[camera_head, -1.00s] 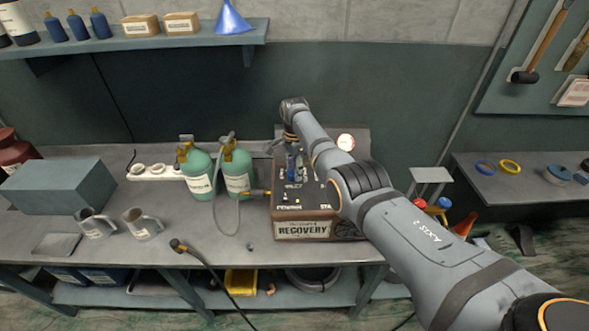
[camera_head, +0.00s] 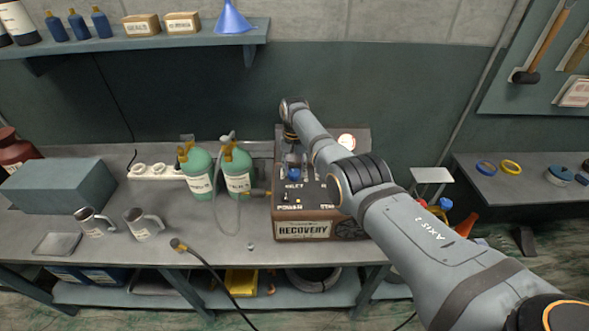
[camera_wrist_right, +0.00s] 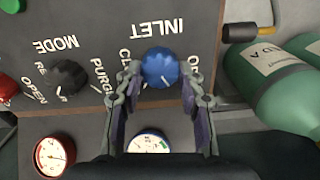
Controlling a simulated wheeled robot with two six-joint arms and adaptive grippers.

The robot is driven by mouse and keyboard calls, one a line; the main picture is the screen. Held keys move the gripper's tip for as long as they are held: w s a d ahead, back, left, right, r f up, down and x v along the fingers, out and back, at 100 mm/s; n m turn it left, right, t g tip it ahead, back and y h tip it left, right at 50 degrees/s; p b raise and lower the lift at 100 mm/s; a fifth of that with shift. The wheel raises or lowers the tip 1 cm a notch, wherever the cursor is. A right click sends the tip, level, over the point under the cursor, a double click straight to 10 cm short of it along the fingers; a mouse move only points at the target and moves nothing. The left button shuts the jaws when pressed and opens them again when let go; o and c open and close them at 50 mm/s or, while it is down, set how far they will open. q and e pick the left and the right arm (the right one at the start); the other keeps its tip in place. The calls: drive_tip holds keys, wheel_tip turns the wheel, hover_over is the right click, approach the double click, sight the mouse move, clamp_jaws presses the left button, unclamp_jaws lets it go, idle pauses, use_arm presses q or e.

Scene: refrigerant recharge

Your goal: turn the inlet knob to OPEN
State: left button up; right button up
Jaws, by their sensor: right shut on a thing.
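The blue inlet knob (camera_wrist_right: 160,66) is on the dark panel of the recovery machine (camera_head: 303,230). Its label INLET reads upside down in the right wrist view. My right gripper (camera_wrist_right: 161,82) has one finger on each side of the knob and is shut on it. The fingers partly cover the position words at left and right of the knob. I cannot tell for certain which word the knob points to. In the head view the knob (camera_head: 294,174) is small below my wrist. My left gripper is not in view.
A black mode knob (camera_wrist_right: 69,77), a red-rimmed gauge (camera_wrist_right: 54,155) and a blue-rimmed gauge (camera_wrist_right: 149,142) sit close by on the machine. Two green cylinders (camera_head: 236,170) with a hose stand left of it. Two metal mugs (camera_head: 143,224) stand further left on the bench.

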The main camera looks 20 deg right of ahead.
sight(294, 171)
drive_tip(key=shift+w+a+r+n, duration=0.1)
drive_tip(key=shift+n, duration=1.7)
drive_tip(key=o, duration=1.2)
wheel_tip(294, 171, up, 12)
